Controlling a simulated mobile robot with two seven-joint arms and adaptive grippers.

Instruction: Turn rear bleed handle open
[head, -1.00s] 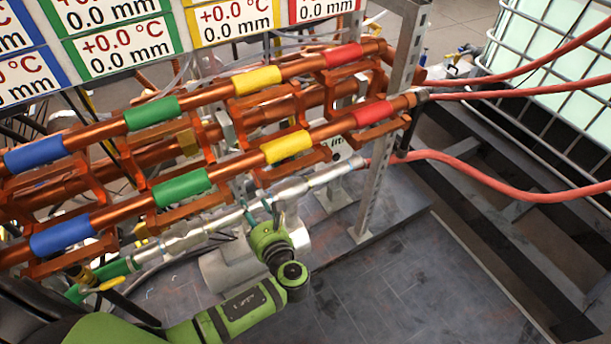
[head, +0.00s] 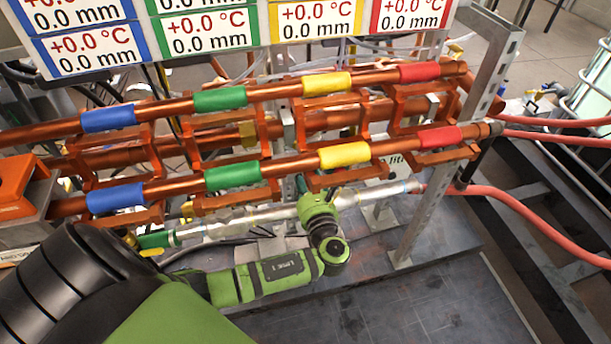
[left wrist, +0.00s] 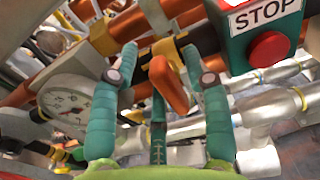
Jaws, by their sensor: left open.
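An orange handle (left wrist: 168,84) on a valve with a brass-coloured fitting shows in the middle of the left wrist view. I take it to be the rear bleed handle. My left gripper (left wrist: 159,62) is open, with teal fingers on both sides of the handle and a third finger below. I see gaps beside the handle and cannot tell whether any finger touches it. In the head view my green left arm reaches up to the copper pipes (head: 275,178), which hide most of the gripper and the handle. My right gripper is not in view.
A red STOP button (left wrist: 269,49) on a green box is close to the right finger in the left wrist view. A round gauge (left wrist: 68,104) is at the left. Silver pipes run behind. In the head view, a steel post (head: 450,140) stands at right.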

